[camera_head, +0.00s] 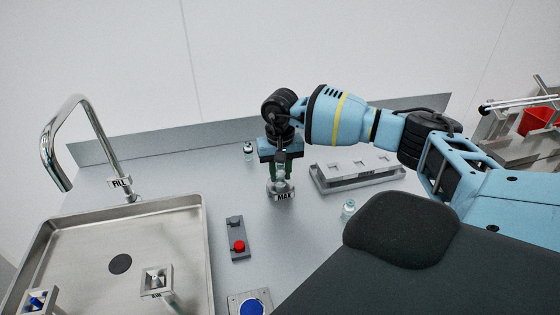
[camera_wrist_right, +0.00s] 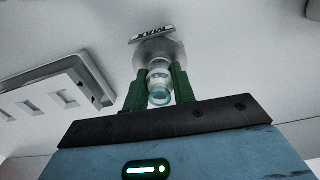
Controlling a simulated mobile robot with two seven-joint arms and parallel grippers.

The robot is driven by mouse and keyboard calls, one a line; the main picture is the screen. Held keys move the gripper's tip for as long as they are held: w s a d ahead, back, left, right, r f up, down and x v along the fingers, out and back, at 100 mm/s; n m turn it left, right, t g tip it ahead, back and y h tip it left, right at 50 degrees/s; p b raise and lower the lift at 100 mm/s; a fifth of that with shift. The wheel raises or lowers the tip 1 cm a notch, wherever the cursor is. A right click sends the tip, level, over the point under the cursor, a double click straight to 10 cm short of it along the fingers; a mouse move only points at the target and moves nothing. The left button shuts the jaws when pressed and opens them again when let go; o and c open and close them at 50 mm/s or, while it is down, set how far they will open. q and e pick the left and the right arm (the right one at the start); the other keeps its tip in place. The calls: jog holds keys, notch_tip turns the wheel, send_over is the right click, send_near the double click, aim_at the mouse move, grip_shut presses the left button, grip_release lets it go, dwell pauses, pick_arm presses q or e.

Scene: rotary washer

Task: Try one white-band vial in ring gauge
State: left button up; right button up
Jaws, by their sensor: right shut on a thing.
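My right gripper (camera_head: 279,172) points down over the ring gauge (camera_head: 281,189), a small round piece with a MAX label on its front. In the right wrist view the green fingers (camera_wrist_right: 158,78) are shut on a clear vial (camera_wrist_right: 160,92), with the ring gauge (camera_wrist_right: 157,48) right beyond its far end. I cannot tell whether the vial is inside the ring or just above it, and its band colour is unclear. Another vial (camera_head: 248,152) stands behind and left of the gripper, and one more vial (camera_head: 348,209) stands to the right. My left gripper is out of view.
A grey rack (camera_head: 358,177) with square openings lies right of the gauge. A steel sink (camera_head: 190,205) with a FILL tap (camera_head: 119,183) and a RIN-labelled holder (camera_head: 157,281) is at left. A red-button box (camera_head: 237,238) and a blue-button box (camera_head: 250,305) sit in front.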

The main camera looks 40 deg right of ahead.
aim_at(280, 165)
jog(key=shift+f, duration=0.35)
dwell(0.4)
jog(key=o, duration=1)
jog(key=shift+r+b, duration=0.3)
jog(key=shift+r, duration=3.65)
jog(key=shift+f, duration=0.1)
